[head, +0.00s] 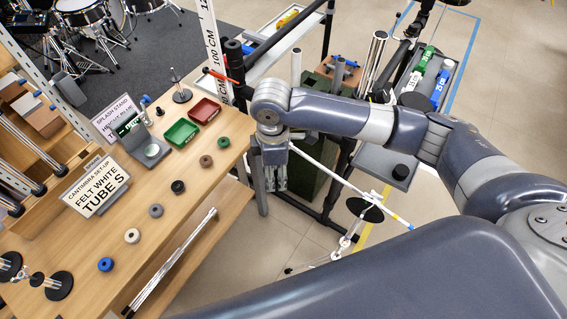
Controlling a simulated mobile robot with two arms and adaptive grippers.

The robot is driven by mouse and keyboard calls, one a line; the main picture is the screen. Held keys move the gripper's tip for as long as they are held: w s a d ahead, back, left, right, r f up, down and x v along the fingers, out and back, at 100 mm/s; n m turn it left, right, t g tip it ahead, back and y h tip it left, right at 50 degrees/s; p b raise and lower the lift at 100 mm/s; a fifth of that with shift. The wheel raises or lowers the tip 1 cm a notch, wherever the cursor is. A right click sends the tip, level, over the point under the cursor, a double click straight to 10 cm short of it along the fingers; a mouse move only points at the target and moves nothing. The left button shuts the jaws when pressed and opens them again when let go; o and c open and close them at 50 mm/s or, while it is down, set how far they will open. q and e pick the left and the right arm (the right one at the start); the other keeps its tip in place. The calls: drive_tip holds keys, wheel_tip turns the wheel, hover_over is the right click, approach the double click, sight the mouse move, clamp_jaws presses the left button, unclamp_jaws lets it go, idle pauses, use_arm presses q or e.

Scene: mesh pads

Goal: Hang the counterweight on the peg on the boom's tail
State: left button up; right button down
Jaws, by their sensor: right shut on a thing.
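My right gripper (277,185) points down beyond the table's right edge, seen from above. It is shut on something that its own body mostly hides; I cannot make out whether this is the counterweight. A thin white rod with a blue band and an orange tip, apparently the boom (350,185), slants down to the right from beside the gripper. Its upper-left end is hidden behind my right arm. I cannot make out the peg on its tail. A short black cylinder (401,172) sits on a grey surface to the right. My left gripper is not in view.
The wooden table (215,180) at left holds a green tray (181,132), a red tray (204,111), a row of coloured rings and signs. A black disc (365,209) stands low near the boom. Dark frame posts crowd the space behind my gripper.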

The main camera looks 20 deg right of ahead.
drive_tip(key=n, duration=0.1)
drive_tip(key=a+f+n+p, duration=0.1)
drive_tip(key=n, duration=0.1)
drive_tip(key=w+a+f+n, duration=0.1)
drive_tip(key=n, duration=0.1)
drive_tip(key=shift+f+p, duration=0.15)
drive_tip(key=shift+p, duration=0.2)
drive_tip(key=f+n, duration=0.1)
drive_tip(key=a+f+n+p, duration=0.1)
drive_tip(key=n, duration=0.1)
drive_tip(key=f+n, duration=0.1)
drive_tip(key=n, duration=0.1)
drive_tip(key=shift+w+a, duration=0.15)
drive_tip(key=shift+w, duration=0.1)
drive_tip(key=shift+f, duration=0.1)
drive_tip(key=w+d+f+b, duration=0.1)
drive_tip(key=w+d+b, duration=0.4)
drive_tip(key=w+d, duration=0.1)
drive_tip(key=shift+d+f, duration=0.3)
drive_tip(key=shift+d, duration=0.55)
idle(0.7)
